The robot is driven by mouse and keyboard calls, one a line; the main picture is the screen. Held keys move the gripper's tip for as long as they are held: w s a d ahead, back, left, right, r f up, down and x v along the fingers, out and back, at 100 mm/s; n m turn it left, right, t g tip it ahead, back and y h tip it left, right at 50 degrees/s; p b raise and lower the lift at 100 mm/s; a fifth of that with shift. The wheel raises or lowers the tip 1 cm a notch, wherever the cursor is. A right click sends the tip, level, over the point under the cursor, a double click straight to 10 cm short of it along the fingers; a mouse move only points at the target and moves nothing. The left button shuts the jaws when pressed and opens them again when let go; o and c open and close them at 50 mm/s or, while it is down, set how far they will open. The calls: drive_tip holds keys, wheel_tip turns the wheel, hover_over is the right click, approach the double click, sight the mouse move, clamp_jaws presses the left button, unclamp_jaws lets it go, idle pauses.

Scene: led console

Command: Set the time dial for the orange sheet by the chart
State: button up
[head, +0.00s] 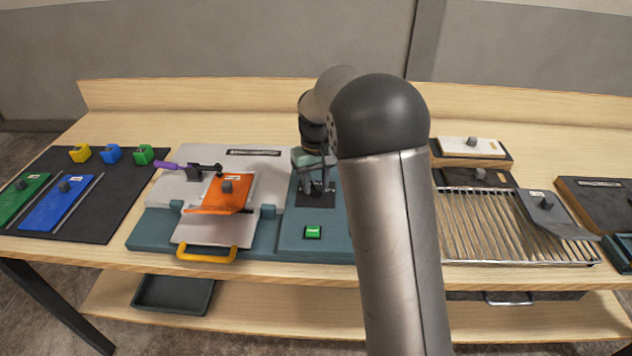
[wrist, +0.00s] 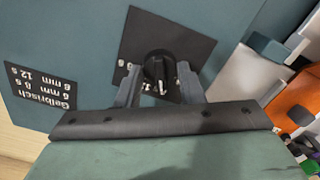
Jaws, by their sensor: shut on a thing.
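The black time dial (wrist: 158,66) sits on a dark square plate (wrist: 185,42) with white numbers, partly covered, on the teal console. My gripper (wrist: 160,78) has one finger on each side of the dial and is shut on it. In the head view my gripper (head: 317,187) is over that plate, and my arm hides part of the console. A black chart (wrist: 40,86) with white lettering appears upside down in the wrist view; its lines give mm and s values. The orange sheet (head: 222,198), with a dark knob on top, lies on the console's pale plate, its front edge bent.
A green button (head: 313,232) is in front of the dial plate. A purple-handled clamp (head: 190,168) and yellow handle (head: 207,254) flank the sheet. Blue (head: 60,205) and green (head: 22,200) sheets lie left on a dark mat. A metal rack (head: 480,225) stands right.

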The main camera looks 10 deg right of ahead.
sight(316, 185)
drive_tip(key=shift+m, duration=0.4)
drive_tip(key=o, duration=1)
wheel_tip(316, 185, up, 18)
drive_tip(key=shift+f+b, duration=0.25)
drive_tip(key=shift+b, duration=0.1)
drive_tip(key=shift+m+t, duration=0.3)
drive_tip(key=shift+m, duration=0.2)
drive_tip(key=s+f, duration=0.5)
drive_tip(key=s, duration=0.6)
drive_tip(key=s+f, duration=0.5)
drive_tip(key=s, duration=0.6)
drive_tip(key=s+f, duration=0.5)
drive_tip(key=s, duration=0.6)
drive_tip(key=shift+a, duration=0.2)
